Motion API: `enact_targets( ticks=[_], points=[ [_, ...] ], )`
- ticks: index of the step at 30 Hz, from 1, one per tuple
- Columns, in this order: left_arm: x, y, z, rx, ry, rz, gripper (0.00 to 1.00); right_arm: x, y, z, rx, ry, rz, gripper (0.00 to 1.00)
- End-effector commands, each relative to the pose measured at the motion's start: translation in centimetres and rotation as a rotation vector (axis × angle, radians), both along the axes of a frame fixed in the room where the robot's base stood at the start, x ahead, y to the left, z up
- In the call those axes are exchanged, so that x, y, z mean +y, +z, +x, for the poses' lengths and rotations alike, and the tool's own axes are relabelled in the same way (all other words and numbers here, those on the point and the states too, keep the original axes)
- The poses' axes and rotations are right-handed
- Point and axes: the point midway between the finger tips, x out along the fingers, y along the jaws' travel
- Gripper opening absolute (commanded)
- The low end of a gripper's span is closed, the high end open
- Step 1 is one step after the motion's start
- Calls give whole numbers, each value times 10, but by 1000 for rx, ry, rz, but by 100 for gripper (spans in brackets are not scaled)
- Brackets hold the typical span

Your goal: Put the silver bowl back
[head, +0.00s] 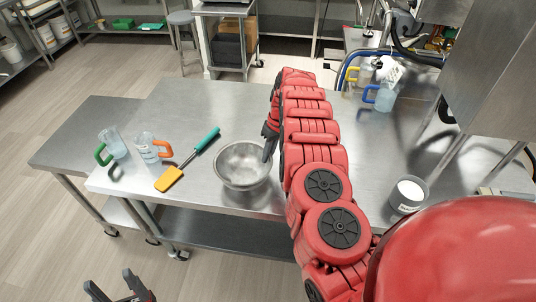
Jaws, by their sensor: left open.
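The silver bowl (241,167) sits upright on the steel table near its front edge. My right gripper (268,148) is at the bowl's upper right rim, with its dark fingers pointing down. At least one finger overlaps the rim in the head view; the arm hides part of the gripper, so I cannot tell whether it grips the rim. My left gripper (112,281) is open and empty, low at the bottom left, in front of the table and apart from the bowl.
A yellow and teal spatula (188,163) lies left of the bowl. Two clear jugs with green (113,144) and orange (148,147) handles stand further left. A cup of white stuff (408,195) stands at right, and blue- and yellow-handled jugs (382,97) at the back right.

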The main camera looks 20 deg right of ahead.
Motion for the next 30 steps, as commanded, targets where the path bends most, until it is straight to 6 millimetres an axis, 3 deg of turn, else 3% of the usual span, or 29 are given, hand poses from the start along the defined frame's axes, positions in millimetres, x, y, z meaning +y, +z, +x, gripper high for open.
enact_targets(
  ticks=[1,5,17,23,30],
  points=[
    [0,0,0,0,0,0,64,0,0,0,0,0,0,21],
    [0,0,0,0,0,0,64,0,0,0,0,0,0,44],
    [0,-3,0,0,0,0,64,-2,5,0,0,0,-1,45],
    [0,-18,0,0,0,0,64,-10,36,2,-5,1,0,45],
    [0,-38,0,0,0,0,64,-28,95,3,-5,-2,-4,45]
  ],
)
